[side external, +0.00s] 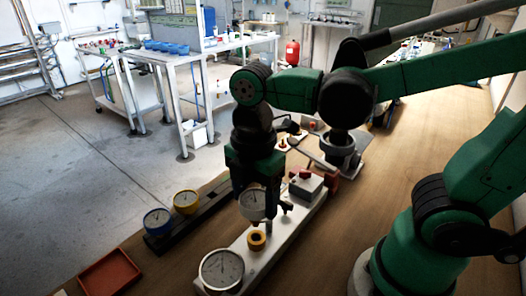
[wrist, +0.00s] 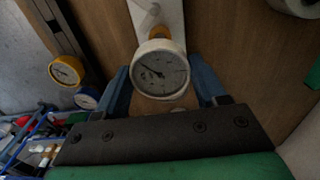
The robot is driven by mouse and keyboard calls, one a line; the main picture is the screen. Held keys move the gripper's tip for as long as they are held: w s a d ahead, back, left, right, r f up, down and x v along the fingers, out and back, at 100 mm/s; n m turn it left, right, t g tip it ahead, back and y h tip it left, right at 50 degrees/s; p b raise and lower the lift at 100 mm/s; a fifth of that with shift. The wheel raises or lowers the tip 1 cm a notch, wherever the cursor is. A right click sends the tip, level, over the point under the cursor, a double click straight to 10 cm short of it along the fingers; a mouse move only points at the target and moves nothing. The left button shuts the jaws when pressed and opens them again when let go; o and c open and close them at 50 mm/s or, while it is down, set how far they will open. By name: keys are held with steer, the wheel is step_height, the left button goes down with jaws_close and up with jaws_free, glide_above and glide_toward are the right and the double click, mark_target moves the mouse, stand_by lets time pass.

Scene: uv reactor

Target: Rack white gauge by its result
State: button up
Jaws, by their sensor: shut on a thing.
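The white gauge (side external: 252,204) has a round pale dial with a dark needle. My gripper (side external: 258,198) is shut on it and holds it up above a white bench unit (side external: 278,232). In the wrist view the white gauge (wrist: 160,72) sits between the blue fingers of my gripper (wrist: 161,88), dial facing the camera. A brass ring port (side external: 257,240) on the unit lies just below the gauge. A black rack (side external: 214,201) to the left carries a yellow gauge (side external: 186,201) and a blue gauge (side external: 157,221). The dial readings are too small to tell.
A large dial gauge (side external: 221,270) is at the near end of the white unit, and a grey box (side external: 306,185) at its far end. An empty red tray (side external: 110,273) lies at the front left. Bare wooden bench lies right of the unit.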

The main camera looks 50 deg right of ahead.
steer(key=w+d+r+m, duration=0.1)
steer(key=w+d+m, duration=0.5)
steer(key=w+d, duration=0.6)
steer(key=w, duration=0.4)
steer(key=shift+f, duration=2.85)
steer(key=shift+f, duration=1.5)
steer(key=o, duration=1.2)
steer(key=shift+o, duration=0.2)
steer(key=shift+r, duration=2.75)
